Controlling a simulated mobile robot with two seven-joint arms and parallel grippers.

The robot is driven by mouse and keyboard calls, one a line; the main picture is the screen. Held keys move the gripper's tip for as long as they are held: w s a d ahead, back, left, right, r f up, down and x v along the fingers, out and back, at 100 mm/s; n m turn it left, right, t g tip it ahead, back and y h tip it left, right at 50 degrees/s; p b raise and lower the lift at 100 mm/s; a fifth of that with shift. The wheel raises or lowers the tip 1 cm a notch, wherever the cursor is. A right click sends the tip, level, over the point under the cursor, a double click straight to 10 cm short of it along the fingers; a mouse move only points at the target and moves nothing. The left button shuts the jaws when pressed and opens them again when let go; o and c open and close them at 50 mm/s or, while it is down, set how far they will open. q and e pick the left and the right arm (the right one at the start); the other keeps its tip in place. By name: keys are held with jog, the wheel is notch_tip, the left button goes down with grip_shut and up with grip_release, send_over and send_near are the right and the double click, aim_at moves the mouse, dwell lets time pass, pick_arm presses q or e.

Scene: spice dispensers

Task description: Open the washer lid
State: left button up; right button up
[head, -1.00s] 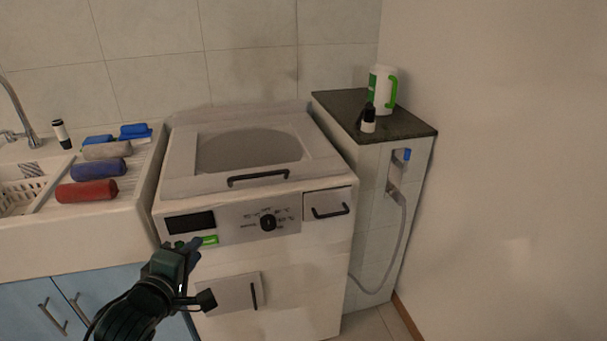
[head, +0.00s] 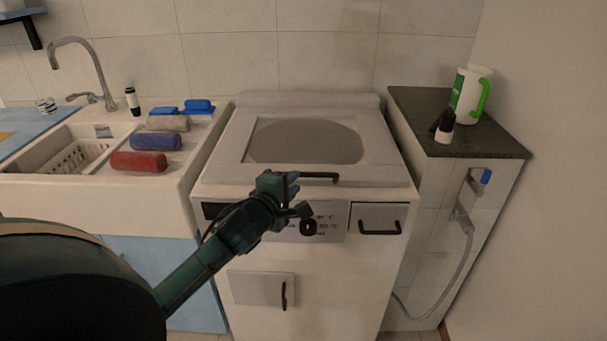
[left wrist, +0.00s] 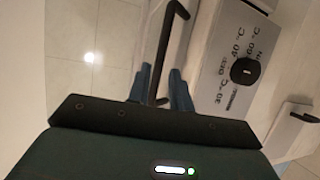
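The washer (head: 335,285) stands in the middle of the head view, with its lid (head: 230,150) lying shut on top. The lid's black handle (head: 320,177) runs along the lid's front edge. My left gripper (head: 292,184) is at the left part of this handle and hides that end. In the left wrist view, the two blue fingers of the left gripper (left wrist: 161,88) are apart, with the handle (left wrist: 163,55) showing between them. I cannot tell whether either finger touches it. My right gripper is not in view.
The dial (head: 308,228) and a drawer with a black handle (head: 380,227) are on the washer's front. A sink (head: 60,195) with rolled towels (head: 155,142) is at left. A dark-topped counter (head: 415,115) with a white-green jug (head: 465,95) is at right, beside the wall.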

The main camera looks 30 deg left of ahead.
aim_at(302, 173)
pick_arm(q)
jog(key=x, duration=0.5)
jog(key=shift+w, duration=0.4)
jog(key=shift+c, duration=0.3)
grip_shut()
